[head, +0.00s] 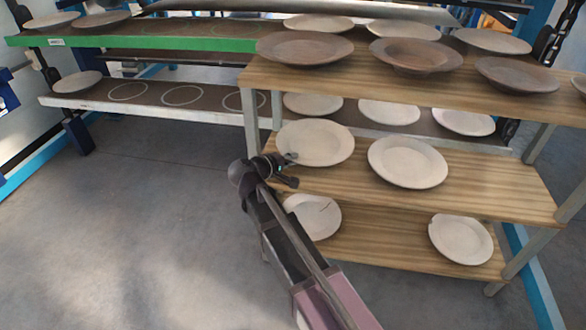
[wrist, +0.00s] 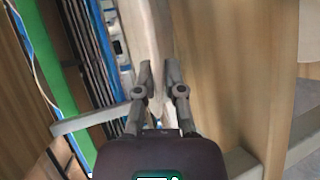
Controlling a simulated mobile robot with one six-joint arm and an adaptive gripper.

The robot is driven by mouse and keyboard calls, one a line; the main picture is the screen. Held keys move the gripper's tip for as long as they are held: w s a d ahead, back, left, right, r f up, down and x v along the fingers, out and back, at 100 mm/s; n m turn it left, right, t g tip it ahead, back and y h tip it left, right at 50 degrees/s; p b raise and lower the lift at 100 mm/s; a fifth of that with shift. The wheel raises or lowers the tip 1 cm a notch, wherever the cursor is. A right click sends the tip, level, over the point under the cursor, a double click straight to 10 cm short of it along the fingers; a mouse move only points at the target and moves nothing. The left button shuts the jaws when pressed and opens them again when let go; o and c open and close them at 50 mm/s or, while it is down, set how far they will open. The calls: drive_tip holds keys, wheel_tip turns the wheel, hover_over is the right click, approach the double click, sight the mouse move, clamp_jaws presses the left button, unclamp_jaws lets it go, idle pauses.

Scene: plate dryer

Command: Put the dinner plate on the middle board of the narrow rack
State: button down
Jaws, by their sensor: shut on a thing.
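My gripper (head: 286,170) is shut on the near left rim of a pale, round dinner plate (head: 316,143). The plate is roughly level at the left end of the middle board (head: 480,188) of the wooden narrow rack. I cannot tell whether it touches the board or hangs just above it. In the wrist view the plate (wrist: 150,35) shows edge-on between the fingers of my gripper (wrist: 159,85), with wood (wrist: 215,70) beside it. A second pale plate (head: 407,162) lies on the same board to the right, with a small gap between them.
The top board (head: 460,92) carries several brown plates. The bottom board (head: 380,240) holds a cracked plate (head: 314,216) at left and another plate (head: 461,239) at right. Behind stands a long rack with a green-edged shelf (head: 150,45). Open floor (head: 130,220) lies to the left.

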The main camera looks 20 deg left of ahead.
drive_tip(key=shift+f+b, duration=1.25)
drive_tip(key=shift+f, duration=0.3)
drive_tip(key=c, duration=0.7)
unclamp_jaws()
drive_tip(key=shift+c, duration=0.2)
drive_tip(key=shift+s+r, duration=0.2)
drive_tip(key=shift+r, duration=0.05)
drive_tip(key=p+v, duration=0.4)
drive_tip(key=v, duration=0.7)
drive_tip(key=shift+s+r, duration=0.15)
drive_tip(key=shift+s, duration=0.1)
drive_tip(key=shift+a, duration=0.15)
